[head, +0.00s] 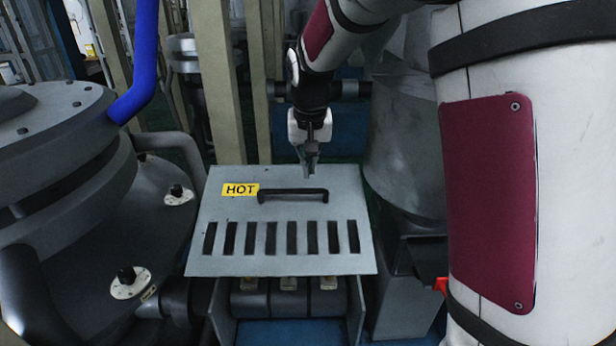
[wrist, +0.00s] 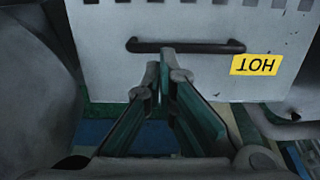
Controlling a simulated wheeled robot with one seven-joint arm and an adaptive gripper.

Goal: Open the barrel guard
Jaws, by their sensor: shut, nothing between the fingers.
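The barrel guard (head: 215,262) is a light grey slotted plate with a yellow HOT label (head: 240,190) and a dark bar handle (head: 293,195). It lies over the barrel in the middle of the head view. In the wrist view the guard (wrist: 190,95) shows upside down, with its handle (wrist: 186,46) across the upper middle. My gripper (head: 311,172) is above and behind the handle in the head view. In the wrist view my gripper's fingertips (wrist: 166,62) are close together just short of the handle, with nothing between them. I cannot tell whether they touch it.
Dark barrel sections (head: 288,303) show below the guard's front edge. A large grey round machine (head: 60,150) with a blue pipe (head: 140,65) stands at the left. A grey metal hopper (head: 408,150) is at the right. Beige posts (head: 222,80) rise behind the guard.

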